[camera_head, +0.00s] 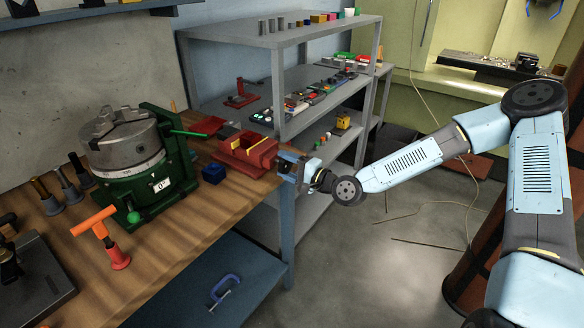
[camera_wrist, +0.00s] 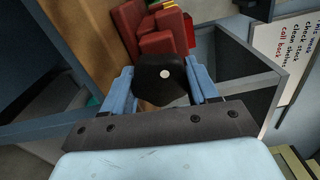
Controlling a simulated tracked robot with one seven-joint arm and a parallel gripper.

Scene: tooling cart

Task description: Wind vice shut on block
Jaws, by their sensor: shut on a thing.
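The red vice (camera_head: 240,160) with yellow jaw strips sits on the wooden bench near its right edge. In the wrist view, its red body (camera_wrist: 150,38) lies beyond my fingers. My gripper (camera_head: 284,167) is at the vice's near right end, past the bench edge. Its two blue fingers (camera_wrist: 161,88) are shut on a black knob (camera_wrist: 155,72) with a white dot, at the end of the vice. A dark blue block (camera_head: 213,174) is on the bench left of the vice. I cannot tell whether anything sits between the jaws.
A green rotary table with a grey chuck (camera_head: 122,145) stands left of the vice, its green lever reaching toward it. An orange-handled tool (camera_head: 105,238) stands at the front. Grey shelves (camera_head: 275,38) rise behind. Open floor (camera_head: 400,265) lies right of the bench.

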